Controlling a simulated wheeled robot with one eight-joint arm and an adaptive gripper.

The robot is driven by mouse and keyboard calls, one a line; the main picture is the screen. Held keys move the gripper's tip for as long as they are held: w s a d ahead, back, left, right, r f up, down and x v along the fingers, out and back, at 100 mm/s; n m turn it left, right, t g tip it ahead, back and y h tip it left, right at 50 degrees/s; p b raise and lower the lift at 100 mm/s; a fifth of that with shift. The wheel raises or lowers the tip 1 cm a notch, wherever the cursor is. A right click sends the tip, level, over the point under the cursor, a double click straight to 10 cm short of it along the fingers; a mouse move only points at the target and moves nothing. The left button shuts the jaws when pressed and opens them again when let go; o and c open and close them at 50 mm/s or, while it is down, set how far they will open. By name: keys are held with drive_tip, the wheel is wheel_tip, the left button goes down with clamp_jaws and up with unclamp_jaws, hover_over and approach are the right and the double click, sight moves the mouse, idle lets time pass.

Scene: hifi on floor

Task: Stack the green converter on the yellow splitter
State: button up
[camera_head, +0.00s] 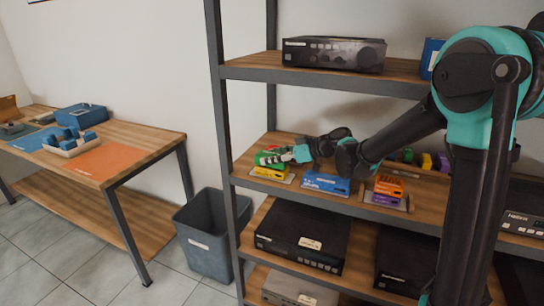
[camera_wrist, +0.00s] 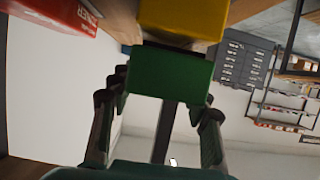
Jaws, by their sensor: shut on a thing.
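The green converter (camera_head: 264,157) is at the left end of the middle shelf, directly above the yellow splitter (camera_head: 268,173). In the wrist view the green converter (camera_wrist: 170,82) sits between the two fingers, and the yellow splitter (camera_wrist: 190,18) is right beyond it. The two look touching or nearly so; I cannot tell whether a thin gap is left. My gripper (camera_head: 277,156) reaches in from the right and is shut on the green converter. The fingers (camera_wrist: 160,115) lie along its two sides and partly hide it in the head view.
On the same shelf (camera_head: 343,198), a blue box (camera_head: 326,183) stands to the right, then an orange box (camera_head: 388,187) on a purple one (camera_head: 384,200). A shelf post (camera_head: 226,150) stands close on the left. The upper shelf (camera_head: 263,67) is overhead, carrying a black device (camera_head: 334,54).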

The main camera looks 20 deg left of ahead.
drive_tip(key=shift+f, duration=0.15)
drive_tip(key=o, duration=1.4)
drive_tip(key=shift+d, duration=0.15)
drive_tip(key=v, duration=1.1)
drive_tip(key=shift+d+r, duration=0.25)
drive_tip(key=shift+d, duration=0.05)
